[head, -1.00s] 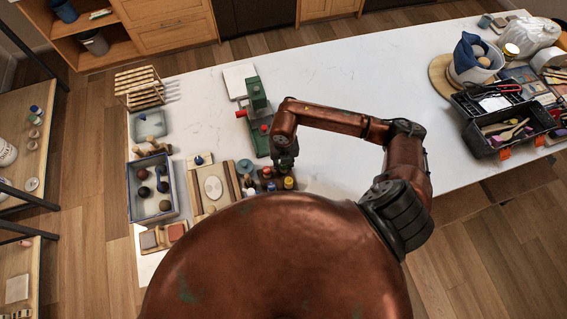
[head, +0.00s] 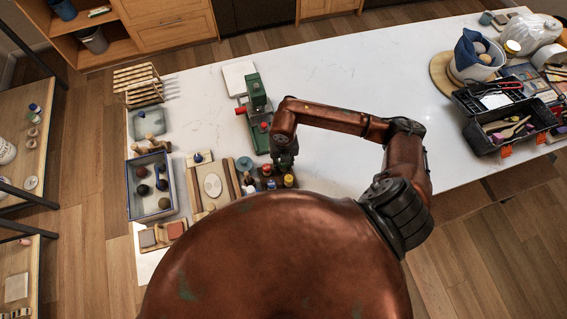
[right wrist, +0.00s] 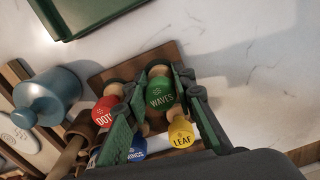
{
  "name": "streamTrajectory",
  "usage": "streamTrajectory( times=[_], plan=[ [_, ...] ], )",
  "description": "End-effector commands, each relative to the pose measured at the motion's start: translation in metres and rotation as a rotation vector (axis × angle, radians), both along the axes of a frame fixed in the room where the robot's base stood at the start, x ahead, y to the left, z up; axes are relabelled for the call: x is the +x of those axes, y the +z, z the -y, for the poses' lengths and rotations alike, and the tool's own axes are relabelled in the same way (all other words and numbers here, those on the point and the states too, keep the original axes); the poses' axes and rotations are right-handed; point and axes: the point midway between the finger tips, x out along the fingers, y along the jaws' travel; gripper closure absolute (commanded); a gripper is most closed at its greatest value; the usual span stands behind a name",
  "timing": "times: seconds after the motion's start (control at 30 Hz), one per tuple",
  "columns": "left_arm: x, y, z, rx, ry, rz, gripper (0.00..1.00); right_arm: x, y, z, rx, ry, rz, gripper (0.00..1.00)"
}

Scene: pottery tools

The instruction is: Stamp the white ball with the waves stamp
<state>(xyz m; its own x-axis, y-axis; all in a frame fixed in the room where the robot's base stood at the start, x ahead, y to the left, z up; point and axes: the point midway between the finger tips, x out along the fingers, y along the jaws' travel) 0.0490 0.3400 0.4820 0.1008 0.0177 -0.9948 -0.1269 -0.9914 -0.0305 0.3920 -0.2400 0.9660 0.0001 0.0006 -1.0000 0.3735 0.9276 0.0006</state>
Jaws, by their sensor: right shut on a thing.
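The green stamp marked WAVES (right wrist: 160,94) stands in the wooden stamp holder (right wrist: 109,73), among the red DOTS stamp (right wrist: 105,110), the yellow LEAF stamp (right wrist: 181,134) and a blue stamp (right wrist: 136,149). My right gripper (head: 285,164) reaches down over the holder. In the right wrist view its fingers (right wrist: 166,83) are on either side of the WAVES stamp and shut on it. A flattened white disc (head: 212,185) lies on a wooden board (head: 212,204) left of the holder; I see no round white ball. My left gripper is not in view.
A blue round tool (head: 244,164) stands between the board and the holder. A green press (head: 256,105) stands behind the holder. A tray with several dark balls (head: 131,207) is at the left. The white table (head: 390,85) is clear in the middle.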

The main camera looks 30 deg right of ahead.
Motion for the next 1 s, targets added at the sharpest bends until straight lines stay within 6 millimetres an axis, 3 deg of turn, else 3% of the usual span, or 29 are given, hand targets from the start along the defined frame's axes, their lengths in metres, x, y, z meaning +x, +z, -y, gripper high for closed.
streamTrajectory(
  times=[0.03,0.07,0.33,0.7,0.87,1.0],
  plan=[
    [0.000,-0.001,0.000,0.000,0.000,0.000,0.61,0.000,-0.001,0.000,0.000,0.000,0.000,0.97],
    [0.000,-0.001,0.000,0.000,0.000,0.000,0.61,0.000,-0.001,0.000,0.000,0.000,0.000,0.75],
    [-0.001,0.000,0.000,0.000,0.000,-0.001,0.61,0.000,-0.001,0.000,0.000,0.000,0.000,0.56],
    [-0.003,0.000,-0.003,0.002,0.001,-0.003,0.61,0.001,0.005,0.000,-0.001,0.000,0.002,0.56],
    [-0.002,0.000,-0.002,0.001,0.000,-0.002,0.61,0.001,0.029,0.000,-0.001,0.002,0.004,0.56],
    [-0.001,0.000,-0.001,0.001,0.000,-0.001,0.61,0.001,0.060,0.000,-0.001,0.003,0.004,0.56]
  ],
)
